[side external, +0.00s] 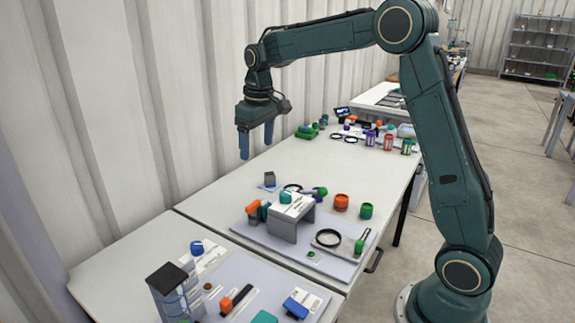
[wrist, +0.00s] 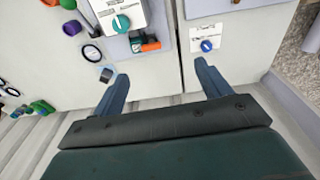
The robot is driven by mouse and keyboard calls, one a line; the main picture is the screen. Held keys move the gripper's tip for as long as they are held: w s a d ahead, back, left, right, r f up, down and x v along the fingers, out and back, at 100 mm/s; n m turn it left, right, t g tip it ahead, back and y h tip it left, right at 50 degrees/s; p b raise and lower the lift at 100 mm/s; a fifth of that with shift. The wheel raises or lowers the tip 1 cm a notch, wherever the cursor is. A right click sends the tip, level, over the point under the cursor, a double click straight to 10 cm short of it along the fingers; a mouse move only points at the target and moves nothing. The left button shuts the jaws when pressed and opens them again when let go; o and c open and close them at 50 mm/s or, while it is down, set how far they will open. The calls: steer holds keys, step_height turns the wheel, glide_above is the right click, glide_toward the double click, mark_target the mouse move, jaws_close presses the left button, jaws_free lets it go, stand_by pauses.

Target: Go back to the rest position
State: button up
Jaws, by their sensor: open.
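My gripper (side external: 256,140) hangs high above the back part of the white table (side external: 190,200), near the corrugated wall. Its two blue fingers point down, apart, with nothing between them. In the wrist view my gripper (wrist: 160,85) is also open and empty, with the tabletop and a seam between two tables visible beyond the fingers. Nothing touches the fingers in either view.
A grey tray (side external: 262,236) below holds a grey bracket (side external: 285,228), a black ring (side external: 328,238) and small coloured parts. A small grey cube (side external: 269,179) sits behind it. An orange pot (side external: 341,202) and a green pot (side external: 366,210) stand nearby. Corrugated wall (side external: 130,110) lies behind.

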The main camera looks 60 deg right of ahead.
steer(key=s+a+r+t, duration=0.1)
steer(key=s+a+r, duration=0.25)
steer(key=s, duration=0.45)
steer(key=s+a+r+t, duration=0.1)
steer(key=s+a+r, duration=0.25)
steer(key=s, duration=0.45)
steer(key=s+a+f+t, duration=0.1)
steer(key=s+f, duration=0.1)
steer(key=s, duration=0.5)
steer(key=s+a+f+t, duration=0.1)
steer(key=s+f, duration=0.1)
steer(key=s, duration=0.5)
steer(key=shift+s, duration=0.4)
